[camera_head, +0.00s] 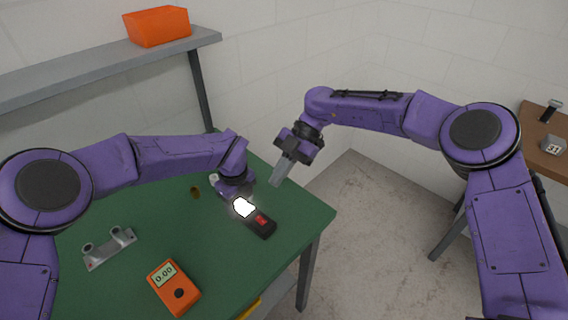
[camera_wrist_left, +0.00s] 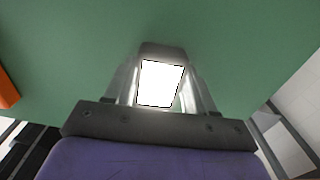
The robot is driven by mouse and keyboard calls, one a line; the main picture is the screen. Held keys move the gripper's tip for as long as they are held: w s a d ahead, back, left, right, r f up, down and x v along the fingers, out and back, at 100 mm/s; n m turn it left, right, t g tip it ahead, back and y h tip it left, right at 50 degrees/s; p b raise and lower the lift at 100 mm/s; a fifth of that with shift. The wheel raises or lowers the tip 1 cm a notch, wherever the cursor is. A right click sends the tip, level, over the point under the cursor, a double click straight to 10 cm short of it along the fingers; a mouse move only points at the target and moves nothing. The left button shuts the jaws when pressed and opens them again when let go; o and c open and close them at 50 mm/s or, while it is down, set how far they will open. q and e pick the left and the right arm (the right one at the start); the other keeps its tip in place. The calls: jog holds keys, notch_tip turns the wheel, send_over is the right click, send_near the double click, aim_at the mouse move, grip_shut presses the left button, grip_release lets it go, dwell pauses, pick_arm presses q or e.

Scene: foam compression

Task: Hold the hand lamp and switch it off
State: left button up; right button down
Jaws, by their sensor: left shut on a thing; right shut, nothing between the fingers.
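The hand lamp (camera_head: 262,224) is a dark bar with a bright white lit panel and a red switch (camera_head: 261,219). It is at the right part of the green table. My left gripper (camera_head: 240,200) is shut on the lamp near its lit end. In the left wrist view the glowing panel (camera_wrist_left: 161,83) shows between the two fingers. The switch is not visible in that view. My right gripper (camera_head: 284,170) is shut and empty, pointing down beyond the table's right edge, up and to the right of the lamp. I cannot tell whether the lamp touches the table.
An orange meter (camera_head: 173,288) and a grey bracket (camera_head: 109,248) are on the green table (camera_head: 225,275). A small brass piece (camera_head: 195,191) is near my left forearm. An orange bin (camera_head: 157,26) stands on the grey shelf (camera_head: 100,70). A brown table (camera_head: 546,135) is at the far right.

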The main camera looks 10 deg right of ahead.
jog(key=v, duration=0.3)
jog(key=shift+w+r, duration=0.15)
jog(key=shift+w, duration=0.05)
jog(key=shift+s+d+r, duration=0.25)
jog(key=shift+s+r, duration=0.1)
jog(key=shift+s, duration=0.05)
jog(key=shift+f, duration=0.1)
send_near(257, 218)
jog(key=s+a, duration=0.3)
jog(key=f, duration=0.3)
jog(key=shift+w+a+f, duration=0.2)
jog(key=shift+w, duration=0.05)
jog(key=shift+f, duration=0.35)
